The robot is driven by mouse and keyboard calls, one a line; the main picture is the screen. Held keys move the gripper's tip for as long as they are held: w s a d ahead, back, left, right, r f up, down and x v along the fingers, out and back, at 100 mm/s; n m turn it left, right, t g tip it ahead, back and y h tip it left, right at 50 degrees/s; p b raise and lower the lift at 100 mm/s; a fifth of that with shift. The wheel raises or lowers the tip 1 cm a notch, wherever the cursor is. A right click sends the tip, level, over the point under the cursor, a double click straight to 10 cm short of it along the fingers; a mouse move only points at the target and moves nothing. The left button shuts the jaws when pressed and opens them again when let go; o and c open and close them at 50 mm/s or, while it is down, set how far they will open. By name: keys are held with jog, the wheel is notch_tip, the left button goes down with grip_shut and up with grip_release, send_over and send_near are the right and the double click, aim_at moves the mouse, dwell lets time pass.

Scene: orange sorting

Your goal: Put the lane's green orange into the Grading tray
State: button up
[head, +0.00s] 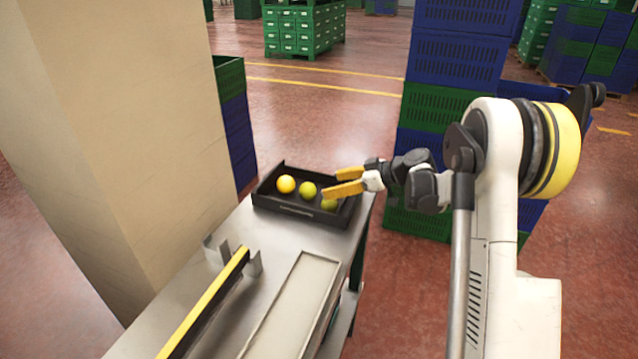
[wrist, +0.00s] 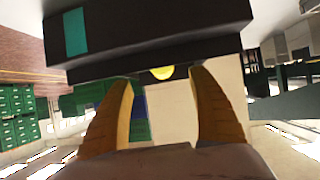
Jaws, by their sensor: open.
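A black tray (head: 300,211) stands at the far end of the metal table; I can read no name on it. Inside lie an orange-yellow fruit (head: 286,184), a yellow-green one (head: 308,190) and a greener one (head: 329,205) at the right. My gripper (head: 332,182) is open over the tray's right side, its yellow fingers apart, close to the greener fruit. In the wrist view the open fingers (wrist: 162,82) point toward a black box-like shape (wrist: 160,40), with part of a yellow fruit (wrist: 163,72) showing at its edge. Nothing is held.
A pale lane (head: 295,305) runs along the table, its visible part empty. A yellow-and-black rail (head: 208,300) lies left of it. A beige pillar (head: 125,150) stands left. Blue and green crates (head: 455,60) are stacked behind my arm.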

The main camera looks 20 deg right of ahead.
jog(key=shift+v, duration=1.05)
jog(key=s+a+r+m+g+h, duration=0.1)
jog(key=s+a+r+m+h, duration=0.3)
jog(key=s, duration=0.5)
jog(key=s+a+r+m+g+h, duration=0.1)
jog(key=s+a+r+m, duration=0.1)
jog(key=s+a+r, duration=0.5)
jog(key=s+d+f+m+h, duration=0.1)
jog(key=s+d+m+h, duration=0.1)
jog(key=s, duration=0.8)
jog(key=s+d+f+m+t+h, duration=0.1)
jog(key=s+f+m+h, duration=0.1)
jog(key=s, duration=0.8)
jog(key=shift+d+f, duration=0.35)
jog(key=shift+d, duration=0.05)
jog(key=shift+a, duration=0.1)
